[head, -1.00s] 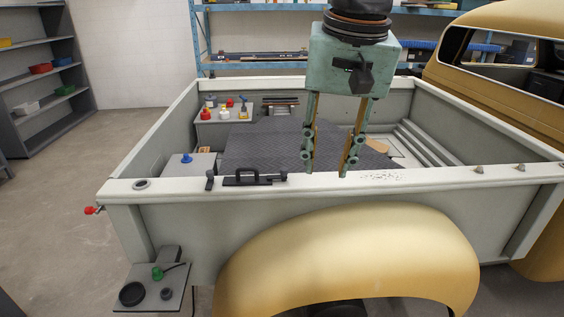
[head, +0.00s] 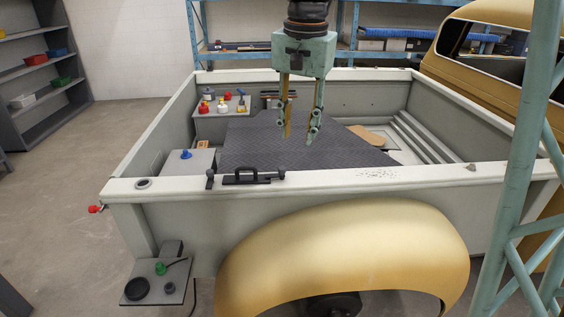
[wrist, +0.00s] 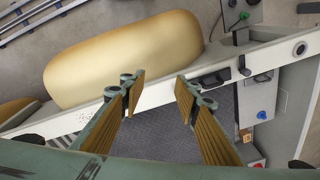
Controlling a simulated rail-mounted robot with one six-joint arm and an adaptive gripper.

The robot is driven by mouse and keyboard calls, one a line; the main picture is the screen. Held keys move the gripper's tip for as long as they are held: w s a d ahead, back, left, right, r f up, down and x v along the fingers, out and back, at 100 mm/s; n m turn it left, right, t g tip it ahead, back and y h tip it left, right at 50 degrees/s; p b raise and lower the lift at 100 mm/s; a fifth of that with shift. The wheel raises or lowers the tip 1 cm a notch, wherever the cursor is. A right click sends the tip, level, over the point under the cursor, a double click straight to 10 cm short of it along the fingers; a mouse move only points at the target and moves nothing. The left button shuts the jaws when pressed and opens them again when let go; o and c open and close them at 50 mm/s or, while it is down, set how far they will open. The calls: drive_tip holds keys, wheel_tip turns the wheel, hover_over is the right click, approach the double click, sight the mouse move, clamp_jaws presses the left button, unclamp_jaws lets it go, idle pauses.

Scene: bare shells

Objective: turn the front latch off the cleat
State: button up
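A black latch-like fitting with a raised handle (head: 246,176) lies along the near rail of the truck bed. A small upright black post (head: 210,179) stands at its left end. I cannot tell which part is the latch and which the cleat. In the wrist view the handle (wrist: 215,79) and the post (wrist: 244,66) show right of the fingers. My gripper (head: 298,138) is open and empty, hanging above the bed, beyond the rail and right of the handle. In the wrist view its spread fingers (wrist: 160,80) have nothing between them.
A dark ribbed mat (head: 265,150) covers the bed floor. A box with a blue knob (head: 186,154) and a shelf with red knobs (head: 204,107) stand at the bed's left. A small outside shelf holds a green knob (head: 160,268). The rail right of the handle is mostly clear.

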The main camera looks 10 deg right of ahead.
sight(282, 168)
drive_tip(key=w+f+m+p, duration=0.1)
drive_tip(key=w+f+p, duration=0.1)
drive_tip(key=w, duration=0.6)
drive_tip(key=w+f+m+g+p, duration=0.1)
drive_tip(key=w+f+m+p, duration=0.1)
drive_tip(key=w+f, duration=0.3)
drive_tip(key=w+p, duration=0.1)
drive_tip(key=w, duration=0.2)
drive_tip(key=shift+w+f+m, duration=0.3)
drive_tip(key=shift+f, duration=0.2)
drive_tip(key=shift+f+p, duration=0.9)
drive_tip(key=shift+f, duration=5.8)
drive_tip(key=c, duration=0.8)
drive_tip(key=shift+c, duration=0.2)
